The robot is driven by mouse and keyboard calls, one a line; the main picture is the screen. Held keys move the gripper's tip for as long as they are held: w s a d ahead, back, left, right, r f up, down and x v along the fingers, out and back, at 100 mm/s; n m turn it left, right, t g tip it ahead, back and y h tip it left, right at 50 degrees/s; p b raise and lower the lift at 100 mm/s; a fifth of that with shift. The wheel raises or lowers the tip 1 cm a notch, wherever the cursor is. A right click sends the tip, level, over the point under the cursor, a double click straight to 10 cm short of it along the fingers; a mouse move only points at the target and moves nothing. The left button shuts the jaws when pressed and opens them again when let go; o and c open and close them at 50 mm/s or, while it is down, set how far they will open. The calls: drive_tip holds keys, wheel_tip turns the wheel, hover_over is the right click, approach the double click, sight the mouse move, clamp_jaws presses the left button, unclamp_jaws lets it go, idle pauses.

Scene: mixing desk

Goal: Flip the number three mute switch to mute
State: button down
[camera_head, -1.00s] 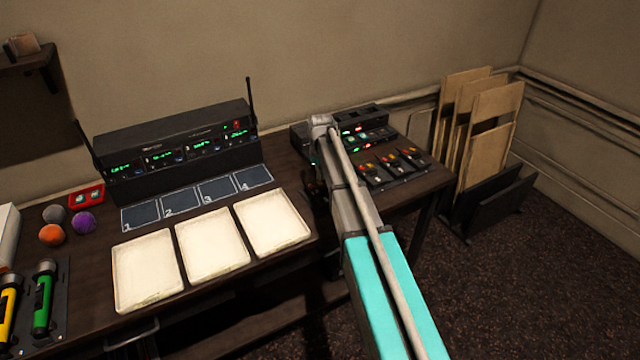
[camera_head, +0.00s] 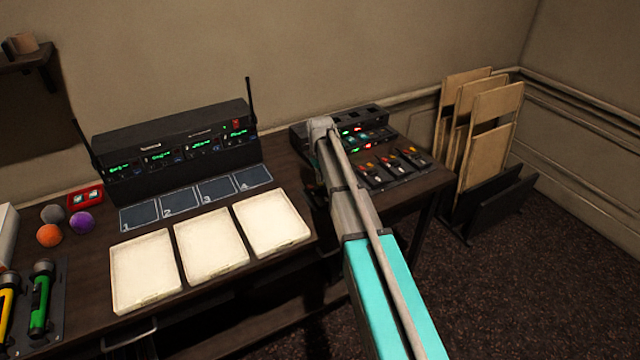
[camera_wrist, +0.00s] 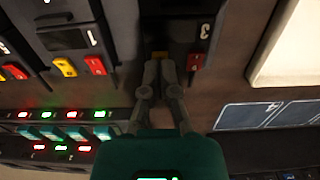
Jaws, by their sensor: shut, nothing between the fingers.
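In the wrist view, a dark pack marked 3 (camera_wrist: 180,28) has a yellow switch (camera_wrist: 157,56) and a red switch (camera_wrist: 195,62) at its lower end. My gripper (camera_wrist: 163,65) is shut and empty, with its fingertips just below and between these switches, nearer the yellow one. I cannot tell whether they touch it. A pack marked 1 (camera_wrist: 75,38) with yellow and red switches lies to the left. In the head view, several packs (camera_head: 385,170) lie on the desk right of my arm, which hides my gripper there.
A control panel with red and green lights (camera_wrist: 70,131) lies left of my gripper. In the head view, a receiver rack (camera_head: 180,142), numbered pads (camera_head: 180,201) and cream trays (camera_head: 212,242) stand left of my arm. Wooden boards (camera_head: 490,115) stand in a rack at right.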

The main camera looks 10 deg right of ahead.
sight(321, 184)
drive_tip(key=shift+f+b, duration=0.65)
idle(0.5)
drive_tip(key=shift+r, duration=0.25)
drive_tip(key=shift+r+p, duration=3.3)
drive_tip(key=shift+p, duration=0.3)
drive_tip(key=s+m, duration=0.3)
drive_tip(key=s, duration=2.6)
drive_tip(key=shift+m, duration=0.3)
drive_tip(key=shift+f, duration=0.15)
